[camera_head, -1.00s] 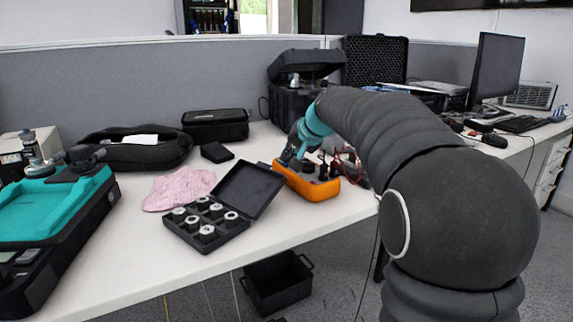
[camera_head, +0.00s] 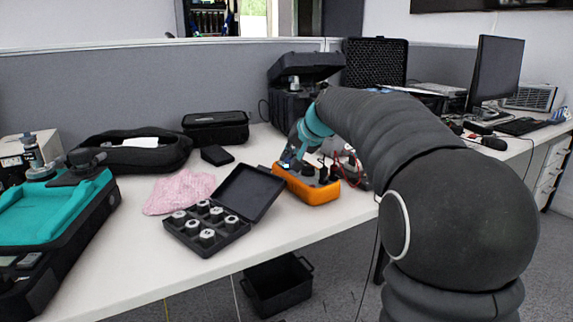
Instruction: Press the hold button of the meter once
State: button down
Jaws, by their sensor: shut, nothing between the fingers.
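The meter (camera_head: 318,193) is an orange-edged box lying on the white table, right of the open black case. Dark knobs or plugs and red leads show at its right part. My gripper (camera_head: 289,163) is shut and empty, pointing down at the left part of the meter's top face. My arm comes in from the right and passes over the meter's far side. The hold button cannot be made out, and I cannot tell whether the fingertips touch the face.
An open black case (camera_head: 209,250) with several metal pieces stands left of the meter. A pink cloth (camera_head: 180,192), a small black box (camera_head: 217,155) and a teal-topped case (camera_head: 50,210) lie further left. A large black case (camera_head: 290,100) stands behind. The front table strip is clear.

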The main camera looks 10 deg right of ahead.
jog(key=shift+r, duration=0.25)
jog(key=shift+r+p, duration=2.05)
jog(key=shift+r, duration=0.5)
jog(key=shift+s+f, duration=0.1)
jog(key=s+f+n+g+h, duration=0.1)
jog(key=s+f, duration=0.4)
jog(key=s, duration=0.8)
jog(key=s+f+n+g+h, duration=0.1)
jog(key=s+f, duration=0.4)
jog(key=s, duration=0.8)
jog(key=s+f+n+h, duration=0.1)
jog(key=s+f, duration=0.4)
jog(key=s, duration=0.8)
jog(key=shift+s+a+n+g+h, duration=0.2)
jog(key=shift+s+n+g+h, duration=0.2)
jog(key=shift+n, duration=0.2)
jog(key=shift+f, duration=0.1)
